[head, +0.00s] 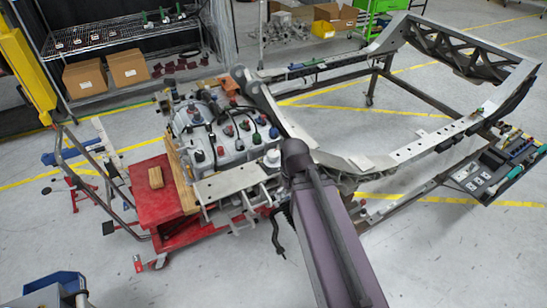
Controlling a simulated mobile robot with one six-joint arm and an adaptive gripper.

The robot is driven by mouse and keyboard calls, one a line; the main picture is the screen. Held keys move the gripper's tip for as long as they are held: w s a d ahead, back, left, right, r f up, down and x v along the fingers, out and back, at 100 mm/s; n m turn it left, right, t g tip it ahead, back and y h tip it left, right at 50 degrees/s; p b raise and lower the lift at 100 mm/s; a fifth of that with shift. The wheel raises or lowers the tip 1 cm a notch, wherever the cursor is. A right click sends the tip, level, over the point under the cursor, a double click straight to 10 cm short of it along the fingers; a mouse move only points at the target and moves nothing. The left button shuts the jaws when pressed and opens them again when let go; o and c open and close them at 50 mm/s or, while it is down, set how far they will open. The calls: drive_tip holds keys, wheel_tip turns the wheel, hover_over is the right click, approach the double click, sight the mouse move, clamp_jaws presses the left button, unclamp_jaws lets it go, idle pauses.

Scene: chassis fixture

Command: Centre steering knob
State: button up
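Several coloured knobs or caps stand on a grey metal housing (182,118) left of the middle in the head view. They include a blue one (273,133), a green one (261,120) and a red one (229,130). A pale round knob-like part (272,157) stands near the housing's front right corner. I cannot tell which of these, if any, is the steering knob, or whether it is centred. My purple-grey arm rises from the bottom of the picture to just right of the housing. My gripper does not show.
A red cart (160,205) with a wooden block (155,178) stands left of the housing. The long metal chassis frame (440,132) reaches to the right. A tool tray (480,178) stands at the far right. Shelving (110,35) and cardboard boxes (85,78) stand behind.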

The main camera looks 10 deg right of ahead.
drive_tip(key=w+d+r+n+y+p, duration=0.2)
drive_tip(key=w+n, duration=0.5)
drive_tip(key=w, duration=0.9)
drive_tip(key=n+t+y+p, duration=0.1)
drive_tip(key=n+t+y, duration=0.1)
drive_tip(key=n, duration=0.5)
approach(274, 153)
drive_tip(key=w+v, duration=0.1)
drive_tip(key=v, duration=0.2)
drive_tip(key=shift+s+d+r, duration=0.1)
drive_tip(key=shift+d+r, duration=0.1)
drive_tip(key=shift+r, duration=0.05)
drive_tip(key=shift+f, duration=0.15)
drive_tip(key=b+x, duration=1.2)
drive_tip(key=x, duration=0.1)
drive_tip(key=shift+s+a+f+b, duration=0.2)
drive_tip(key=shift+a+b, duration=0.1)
drive_tip(key=shift+b, duration=0.1)
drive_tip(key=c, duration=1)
